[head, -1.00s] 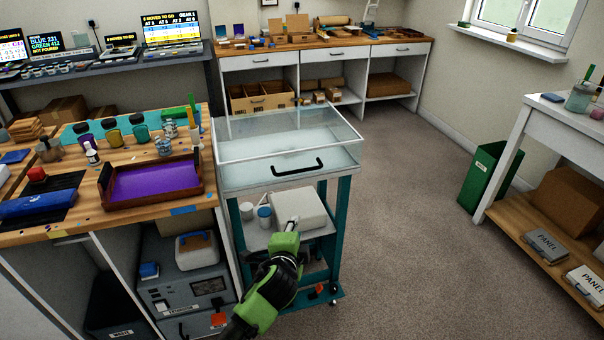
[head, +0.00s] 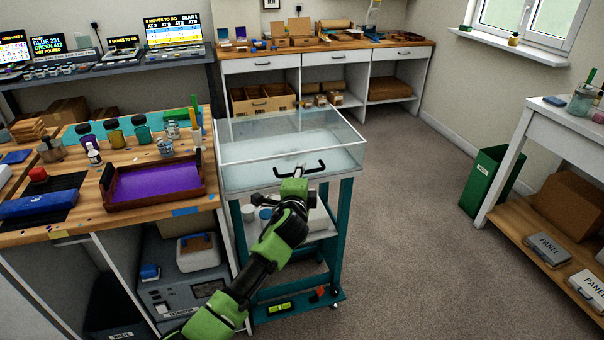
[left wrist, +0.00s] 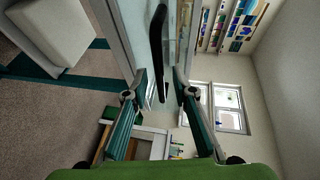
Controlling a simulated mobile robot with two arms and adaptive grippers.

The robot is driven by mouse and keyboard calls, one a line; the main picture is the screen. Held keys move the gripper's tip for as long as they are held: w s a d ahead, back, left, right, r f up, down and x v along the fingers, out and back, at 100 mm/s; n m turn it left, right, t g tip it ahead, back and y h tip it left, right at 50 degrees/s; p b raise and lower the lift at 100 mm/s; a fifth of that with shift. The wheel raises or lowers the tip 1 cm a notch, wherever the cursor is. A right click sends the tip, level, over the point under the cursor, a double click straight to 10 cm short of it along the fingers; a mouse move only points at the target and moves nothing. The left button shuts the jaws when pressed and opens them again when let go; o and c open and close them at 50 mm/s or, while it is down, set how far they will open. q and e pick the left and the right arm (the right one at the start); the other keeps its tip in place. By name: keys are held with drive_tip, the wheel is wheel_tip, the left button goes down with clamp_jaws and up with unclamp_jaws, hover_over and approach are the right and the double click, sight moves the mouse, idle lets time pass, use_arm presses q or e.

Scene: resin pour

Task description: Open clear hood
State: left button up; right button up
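The clear hood (head: 262,140) is a transparent box with pale edges, lying closed on top of the teal-framed trolley (head: 342,225). Its black bar handle (head: 314,172) is on the front side. My left gripper (head: 299,173) is at the handle in the head view, partly covering it. In the left wrist view my left gripper (left wrist: 160,82) has its fingers spread, with the black handle (left wrist: 157,45) just ahead between the fingertips. I cannot tell whether a finger touches it. My right gripper is not in view.
The workbench (head: 188,222) with a purple-filled tray (head: 107,198) and bottles stands close on the trolley's left. A white container sits on the trolley's lower shelf. Carpeted floor (head: 410,230) is free to the right, before a green bin (head: 485,175).

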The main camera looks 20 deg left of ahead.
use_arm(q)
drive_tip(key=shift+x, duration=1)
clamp_jaws()
drive_tip(key=shift+r, duration=0.1)
